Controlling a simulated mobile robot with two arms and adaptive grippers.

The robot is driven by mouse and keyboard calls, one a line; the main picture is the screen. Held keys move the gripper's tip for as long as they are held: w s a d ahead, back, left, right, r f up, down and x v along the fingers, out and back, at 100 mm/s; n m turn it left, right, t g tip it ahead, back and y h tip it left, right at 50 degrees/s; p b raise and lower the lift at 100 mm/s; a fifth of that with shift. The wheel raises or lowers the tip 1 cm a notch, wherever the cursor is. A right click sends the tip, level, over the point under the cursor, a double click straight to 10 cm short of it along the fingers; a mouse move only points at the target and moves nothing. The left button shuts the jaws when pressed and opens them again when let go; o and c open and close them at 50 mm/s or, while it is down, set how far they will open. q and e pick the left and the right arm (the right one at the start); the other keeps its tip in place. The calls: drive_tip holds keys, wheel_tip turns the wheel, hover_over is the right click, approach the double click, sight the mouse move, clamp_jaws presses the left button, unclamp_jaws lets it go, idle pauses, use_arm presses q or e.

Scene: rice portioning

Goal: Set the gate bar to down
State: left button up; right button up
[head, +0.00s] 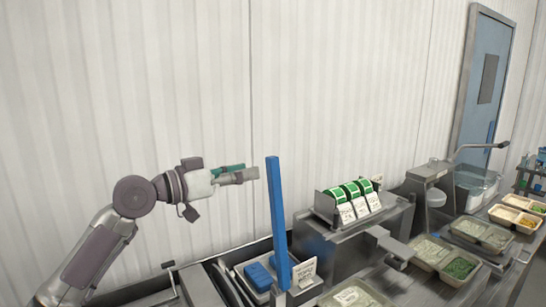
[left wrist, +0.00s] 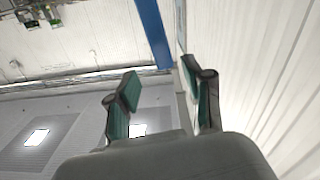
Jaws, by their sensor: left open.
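The blue gate bar (head: 277,215) stands nearly upright in the head view, its lower end near a blue-topped unit on the counter. It also shows in the left wrist view (left wrist: 153,30), beyond the fingertips and roughly in line with the gap between them. My left gripper (head: 250,172) is open and empty, just left of the bar's upper part in the head view. I cannot tell how far apart in depth they are. Its two green-padded fingers show spread in the left wrist view (left wrist: 160,84). My right gripper is not in view.
A dispenser with green label rolls (head: 352,191) stands right of the bar. Food trays (head: 430,252) lie on the counter at the right. A metal sink (head: 470,187) with a tap is farther back.

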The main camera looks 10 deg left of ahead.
sight(267, 166)
use_arm(q)
drive_tip(key=p+x, duration=0.3)
drive_tip(key=x, duration=0.3)
drive_tip(key=shift+w+d, duration=0.1)
drive_tip(key=shift+w, duration=0.35)
drive_tip(key=shift+w+d+f, duration=0.1)
drive_tip(key=shift+w+d, duration=0.3)
drive_tip(key=shift+d, duration=0.15)
drive_tip(key=shift+c, duration=0.3)
clamp_jaws()
